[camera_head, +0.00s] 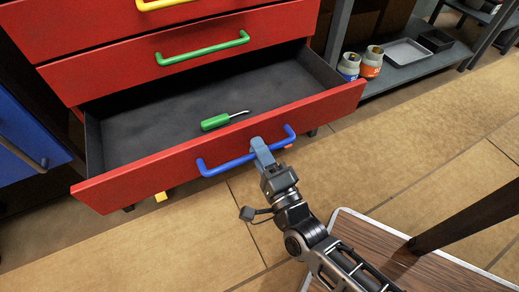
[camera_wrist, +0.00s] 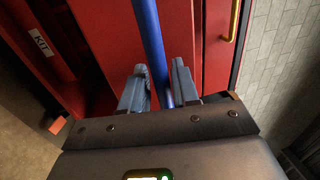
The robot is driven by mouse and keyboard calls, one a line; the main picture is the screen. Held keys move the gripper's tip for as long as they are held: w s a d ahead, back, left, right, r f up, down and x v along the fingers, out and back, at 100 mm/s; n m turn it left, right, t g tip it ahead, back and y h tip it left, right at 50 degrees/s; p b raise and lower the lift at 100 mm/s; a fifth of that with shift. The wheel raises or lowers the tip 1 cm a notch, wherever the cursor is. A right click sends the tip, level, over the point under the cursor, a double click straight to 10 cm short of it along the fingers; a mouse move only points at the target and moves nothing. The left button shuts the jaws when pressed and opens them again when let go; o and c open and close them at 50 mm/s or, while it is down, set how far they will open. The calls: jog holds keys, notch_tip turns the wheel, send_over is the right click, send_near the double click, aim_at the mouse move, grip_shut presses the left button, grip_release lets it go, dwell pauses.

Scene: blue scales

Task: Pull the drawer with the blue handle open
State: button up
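The red drawer (camera_head: 125,186) with the blue handle (camera_head: 225,165) stands far out from its cabinet in the head view. Its dark grey inside is in plain sight. A green-handled screwdriver (camera_head: 216,123) lies in it. My gripper (camera_head: 260,147) is at the right part of the blue handle, in front of the drawer face. The exact finger contact is hard to see.
Above are closed red drawers with a green handle (camera_head: 203,50) and a yellow handle (camera_head: 160,3). A blue cabinet (camera_head: 25,140) stands at left. The tiled floor (camera_head: 190,235) before the drawer is clear.

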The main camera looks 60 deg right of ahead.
jog(key=shift+o, duration=0.6)
jog(key=p+v, duration=0.1)
jog(key=v, duration=0.6)
jog(key=shift+s+a, duration=0.25)
jog(key=shift+s, duration=0.05)
jog(key=shift+o, duration=0.7)
